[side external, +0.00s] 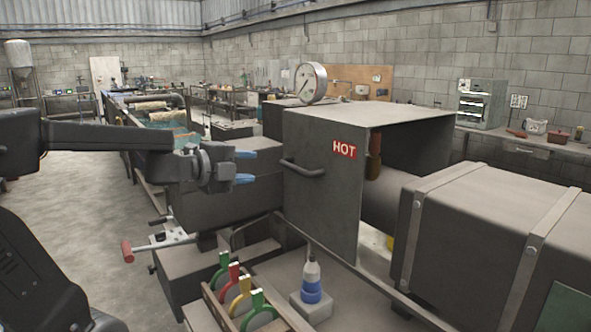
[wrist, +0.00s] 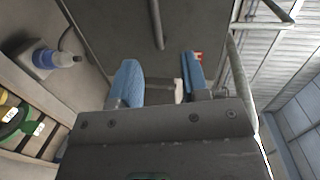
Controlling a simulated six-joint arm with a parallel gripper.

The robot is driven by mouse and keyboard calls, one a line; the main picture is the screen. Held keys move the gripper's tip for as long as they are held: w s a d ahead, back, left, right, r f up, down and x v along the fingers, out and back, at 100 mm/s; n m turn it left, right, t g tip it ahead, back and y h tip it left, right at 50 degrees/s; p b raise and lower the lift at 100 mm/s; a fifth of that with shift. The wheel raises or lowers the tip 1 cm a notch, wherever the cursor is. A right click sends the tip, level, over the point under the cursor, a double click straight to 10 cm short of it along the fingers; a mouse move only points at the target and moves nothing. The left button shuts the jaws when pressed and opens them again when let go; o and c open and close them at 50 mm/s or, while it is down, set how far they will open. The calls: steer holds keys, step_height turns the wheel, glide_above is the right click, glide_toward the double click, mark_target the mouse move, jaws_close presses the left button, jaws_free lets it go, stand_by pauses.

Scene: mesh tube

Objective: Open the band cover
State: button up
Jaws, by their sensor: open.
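The band cover (side external: 315,210) is a grey sheet-metal box with a red HOT label (side external: 344,149) and a dark bar handle (side external: 300,168) on its front face. It stands over the barrel (side external: 388,195), and its right end is open. My gripper (side external: 246,167) is open and empty, left of the handle and apart from it, with its blue fingertips pointing toward the cover. In the wrist view the cover's face (wrist: 115,25) lies ahead, with the handle (wrist: 156,22) beyond and between the fingertips (wrist: 159,72). Part of the label is hidden behind one finger.
A round gauge (side external: 311,83) stands behind the cover's top. Below the cover are a blue-and-white bottle (side external: 311,278) and a rack of several coloured rings (side external: 240,295). A red-ended lever (side external: 128,251) sticks out at lower left. A strapped grey housing (side external: 480,235) stands at right.

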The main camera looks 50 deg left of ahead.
mark_target(293, 169)
steer(key=shift+m+h, duration=0.4)
steer(key=shift+m, duration=0.1)
steer(key=w+f, duration=0.1)
steer(key=w, duration=0.3)
steer(key=w+f, duration=0.1)
steer(key=w, duration=0.4)
steer(key=w+f, duration=0.1)
steer(key=w, duration=0.3)
steer(key=shift+w+f, duration=0.15)
steer(key=shift+c, duration=0.3)
jaws_close()
